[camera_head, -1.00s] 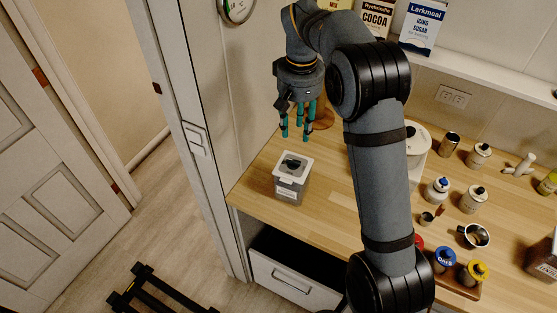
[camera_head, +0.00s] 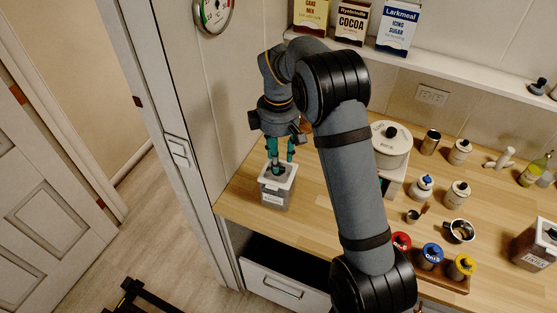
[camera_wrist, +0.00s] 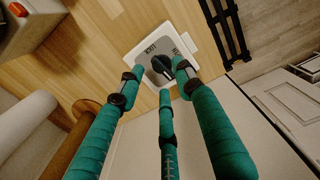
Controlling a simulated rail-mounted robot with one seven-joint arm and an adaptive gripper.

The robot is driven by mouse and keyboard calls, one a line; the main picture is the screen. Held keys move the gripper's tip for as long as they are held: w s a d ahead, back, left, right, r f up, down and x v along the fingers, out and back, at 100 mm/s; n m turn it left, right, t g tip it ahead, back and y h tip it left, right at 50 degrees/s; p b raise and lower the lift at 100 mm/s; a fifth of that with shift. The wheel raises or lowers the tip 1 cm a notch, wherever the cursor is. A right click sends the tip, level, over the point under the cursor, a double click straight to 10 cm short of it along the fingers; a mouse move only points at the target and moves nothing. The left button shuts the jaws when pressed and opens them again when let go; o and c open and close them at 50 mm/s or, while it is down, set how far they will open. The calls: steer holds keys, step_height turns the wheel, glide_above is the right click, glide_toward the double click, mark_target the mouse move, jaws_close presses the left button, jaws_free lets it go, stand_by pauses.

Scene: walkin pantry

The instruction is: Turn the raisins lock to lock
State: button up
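A square clear canister (camera_head: 278,191) with a white lid and dark contents stands at the left end of the wooden counter. Its label is too small to read. My gripper (camera_head: 279,168) points down right over this lid. Its three teal fingers (camera_wrist: 162,80) are spread around the knob, with gaps showing between the tips; contact is not clear.
A second square canister (camera_head: 533,246) stands at the far right. A large round-lidded container (camera_head: 391,142) is right of my gripper. A rack with red, blue and yellow lids (camera_head: 431,259) is at the front. A wall is close on the left.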

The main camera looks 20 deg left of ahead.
steer(key=shift+f, duration=1.2)
steer(key=shift+c, duration=1)
jaws_close()
